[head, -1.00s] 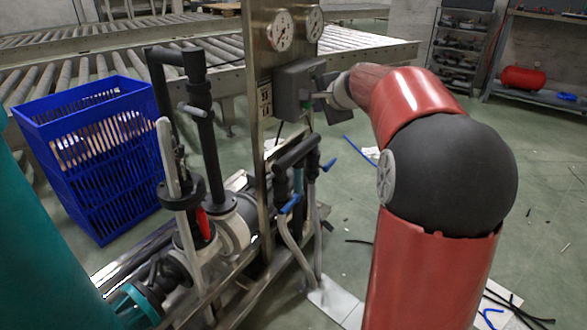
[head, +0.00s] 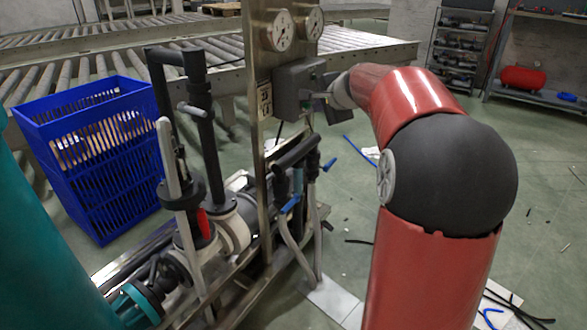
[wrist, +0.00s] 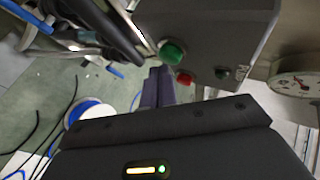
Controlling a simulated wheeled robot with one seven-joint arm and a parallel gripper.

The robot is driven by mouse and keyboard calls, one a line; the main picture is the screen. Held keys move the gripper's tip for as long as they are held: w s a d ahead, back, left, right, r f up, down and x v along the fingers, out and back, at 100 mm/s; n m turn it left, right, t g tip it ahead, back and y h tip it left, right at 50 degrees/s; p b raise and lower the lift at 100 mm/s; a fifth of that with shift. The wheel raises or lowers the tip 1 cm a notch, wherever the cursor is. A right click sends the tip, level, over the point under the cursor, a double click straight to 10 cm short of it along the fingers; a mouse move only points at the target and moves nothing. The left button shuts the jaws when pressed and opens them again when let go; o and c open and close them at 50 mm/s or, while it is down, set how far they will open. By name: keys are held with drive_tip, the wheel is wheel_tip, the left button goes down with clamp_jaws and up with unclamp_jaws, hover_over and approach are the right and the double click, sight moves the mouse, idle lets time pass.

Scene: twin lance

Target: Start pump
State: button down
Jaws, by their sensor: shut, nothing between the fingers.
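The grey control box (head: 298,88) is mounted on a metal post of the pump stand. In the wrist view its face (wrist: 215,30) carries a green button (wrist: 172,52), a red button (wrist: 185,78) and a small dark knob (wrist: 221,72). My gripper's purple fingers (wrist: 156,84) are shut and empty. Their tips are close beside the green and red buttons; I cannot tell whether they touch either. In the head view my gripper (head: 322,92) is at the box's right side, mostly hidden by my wrist. The pump (head: 225,225) is low on the stand.
Two gauges (head: 280,30) (head: 311,21) sit above the box. Black pipes (head: 207,140) and blue-handled valves (head: 290,204) stand close below and left. A blue crate (head: 90,160) is at left. The floor at right is mostly open, with scattered scraps and cables.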

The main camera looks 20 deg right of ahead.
idle(0.4)
drive_tip(key=shift+w+a, duration=0.25)
drive_tip(key=shift+w, duration=0.1)
drive_tip(key=shift+s+d, duration=0.25)
drive_tip(key=shift+s, duration=0.1)
idle(0.4)
drive_tip(key=s+d+b, duration=0.3)
drive_tip(key=s, duration=0.1)
drive_tip(key=shift+s+d+b, duration=0.3)
drive_tip(key=shift+s+d, duration=0.05)
drive_tip(key=shift+s, duration=0.05)
idle(0.4)
